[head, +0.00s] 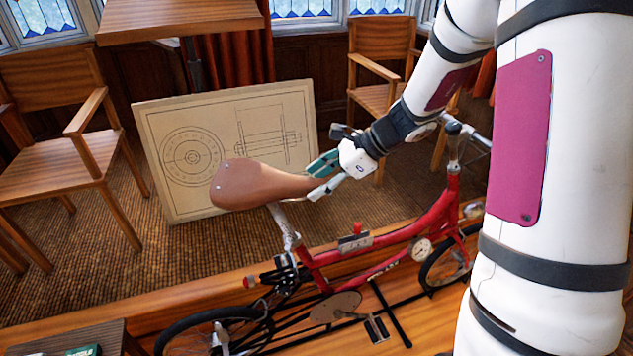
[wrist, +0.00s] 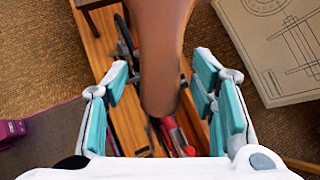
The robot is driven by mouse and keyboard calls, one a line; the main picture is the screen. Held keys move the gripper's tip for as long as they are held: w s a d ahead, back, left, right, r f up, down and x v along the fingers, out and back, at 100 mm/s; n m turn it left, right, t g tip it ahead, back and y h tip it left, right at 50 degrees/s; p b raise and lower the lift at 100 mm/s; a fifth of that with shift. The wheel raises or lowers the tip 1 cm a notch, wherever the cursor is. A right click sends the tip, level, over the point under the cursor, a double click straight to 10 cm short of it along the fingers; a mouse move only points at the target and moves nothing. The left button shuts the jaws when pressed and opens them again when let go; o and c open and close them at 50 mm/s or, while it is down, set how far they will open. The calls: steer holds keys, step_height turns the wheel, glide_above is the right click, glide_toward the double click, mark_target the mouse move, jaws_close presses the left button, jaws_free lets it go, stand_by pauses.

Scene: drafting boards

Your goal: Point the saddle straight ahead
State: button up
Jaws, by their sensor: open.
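The brown saddle (head: 250,186) sits on the seat post of a red bicycle (head: 435,218), its wide rear to the left and its nose to the right in the head view. My gripper (head: 322,178) is at the nose end. In the wrist view the saddle (wrist: 164,50) runs down between the two teal-padded fingers of my open gripper (wrist: 160,78), with gaps on both sides. The nose lies nearer the left-right middle of the jaws. Below it the red frame slants down to the right, out of line with the saddle.
A drawing board (head: 225,150) leans upright behind the bicycle. Wooden chairs stand at left (head: 60,130) and back right (head: 378,70), and a wooden table (head: 180,22) at the back. The handlebar (head: 455,128) is just right of my wrist.

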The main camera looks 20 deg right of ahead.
steer(key=shift+w+a+f, duration=0.25)
steer(key=shift+a+f, duration=0.15)
steer(key=shift+f, duration=0.05)
jaws_close()
steer(key=w+n+g+b, duration=0.2)
steer(key=w+g+b, duration=0.1)
steer(key=w+d+n+g+b, duration=0.1)
steer(key=w+n+b, duration=0.1)
steer(key=shift+w+r+g+y, duration=0.2)
steer(key=shift+w+g+y, duration=0.1)
steer(key=shift+y, duration=0.1)
jaws_free()
steer(key=shift+s, duration=0.1)
